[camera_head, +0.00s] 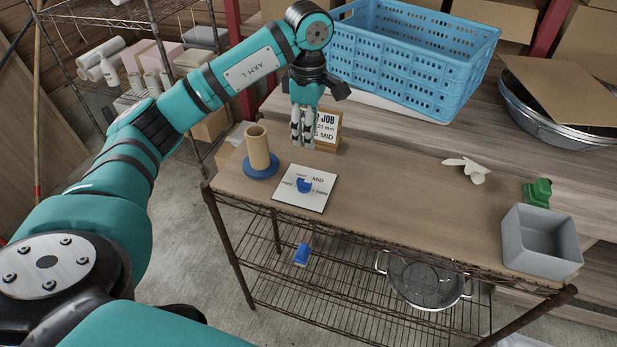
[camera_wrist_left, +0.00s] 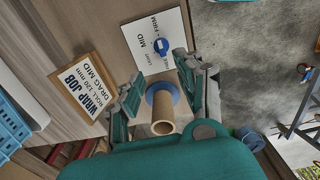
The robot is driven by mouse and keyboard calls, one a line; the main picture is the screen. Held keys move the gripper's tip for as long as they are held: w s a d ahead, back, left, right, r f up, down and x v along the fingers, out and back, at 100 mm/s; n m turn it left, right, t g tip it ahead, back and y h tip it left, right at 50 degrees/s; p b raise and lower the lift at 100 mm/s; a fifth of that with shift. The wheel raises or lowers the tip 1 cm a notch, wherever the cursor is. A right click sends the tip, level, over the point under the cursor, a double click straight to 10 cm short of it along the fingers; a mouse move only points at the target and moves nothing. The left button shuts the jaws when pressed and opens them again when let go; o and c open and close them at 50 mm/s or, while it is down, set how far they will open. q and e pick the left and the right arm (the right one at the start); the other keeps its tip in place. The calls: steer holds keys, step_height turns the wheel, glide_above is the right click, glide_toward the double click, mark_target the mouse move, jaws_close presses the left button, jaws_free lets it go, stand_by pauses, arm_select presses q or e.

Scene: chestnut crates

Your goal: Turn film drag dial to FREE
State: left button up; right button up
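The film drag dial is a small blue knob (camera_head: 304,186) on a white square panel (camera_head: 317,202) on the bench. MID is readable on the panel; its other labels are too small in the head view. In the left wrist view the knob (camera_wrist_left: 161,47) sits on the panel (camera_wrist_left: 140,28), with MID and FIRM readable. I cannot tell which mark the knob points to. My left gripper (camera_head: 303,138) points down above the bench, behind the panel and apart from the knob. Its fingers (camera_wrist_left: 160,74) are spread and empty in the wrist view. My right gripper is not in view.
A cardboard tube (camera_head: 258,145) stands on a blue base left of the panel. A sign (camera_head: 328,130) reading WRAP JOB, DRAG MID in the wrist view stands behind. A blue crate (camera_head: 400,60), grey bin (camera_head: 541,243) and green object (camera_head: 537,192) are farther right.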

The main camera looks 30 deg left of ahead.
mark_target(308, 182)
arm_select(q)
step_height(308, 182, down, 15)
steer(key=p, duration=0.3)
steer(key=shift+c, duration=0.3)
jaws_close()
